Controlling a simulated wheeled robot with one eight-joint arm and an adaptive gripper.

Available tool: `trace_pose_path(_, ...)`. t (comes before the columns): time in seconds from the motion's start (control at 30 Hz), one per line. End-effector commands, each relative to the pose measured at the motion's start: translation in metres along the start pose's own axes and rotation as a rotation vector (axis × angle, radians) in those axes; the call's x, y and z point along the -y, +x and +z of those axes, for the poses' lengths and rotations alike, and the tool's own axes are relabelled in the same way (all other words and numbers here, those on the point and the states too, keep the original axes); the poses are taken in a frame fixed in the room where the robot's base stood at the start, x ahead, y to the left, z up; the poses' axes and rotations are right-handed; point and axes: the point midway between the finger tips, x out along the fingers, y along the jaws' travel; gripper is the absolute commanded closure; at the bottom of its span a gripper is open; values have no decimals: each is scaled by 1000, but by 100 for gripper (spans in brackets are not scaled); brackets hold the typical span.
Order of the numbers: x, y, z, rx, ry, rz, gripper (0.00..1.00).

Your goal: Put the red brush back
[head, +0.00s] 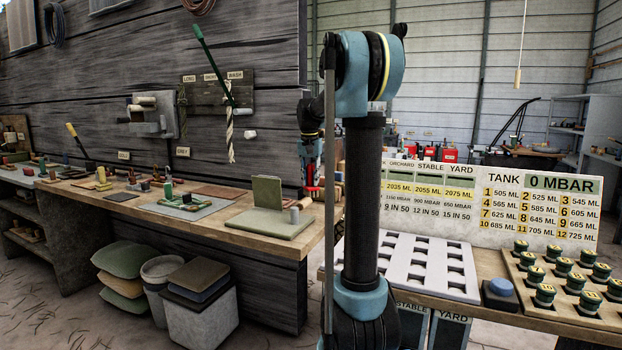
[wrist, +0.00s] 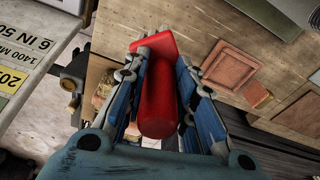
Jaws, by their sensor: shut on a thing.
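My gripper (wrist: 164,68) is shut on a red brush (wrist: 158,100), its blue-sided fingers on both sides of it. In the wrist view I see the brush's smooth red body and a wider red end; no bristles can be made out. It is held above or near the wooden bench; the gap is unclear. In the head view my gripper (head: 312,182) hangs beside the right end of the bench, with a little red between its fingers. My own arm column stands just right of it. The brush's place cannot be told from these frames.
The long wooden bench (head: 235,232) carries a green pad with an upright board (head: 267,192), brown mats (head: 215,191) and small items. A brown square also shows in the wrist view (wrist: 230,70). At right, a second table holds a grey slotted tray (head: 455,268) and several dark knobs.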

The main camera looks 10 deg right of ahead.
Motion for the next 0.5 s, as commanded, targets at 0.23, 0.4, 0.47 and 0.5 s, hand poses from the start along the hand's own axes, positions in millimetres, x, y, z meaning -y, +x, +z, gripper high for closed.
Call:
trace_pose_path(0.23, 0, 24, 3, 0, 0, 0, 100)
trace_pose_path(0.4, 0, 38, 4, 0, 0, 0, 100)
trace_pose_path(0.47, -1, 41, 5, 0, 1, 0, 100)
trace_pose_path(0.5, -1, 43, 5, 0, 1, 0, 100)
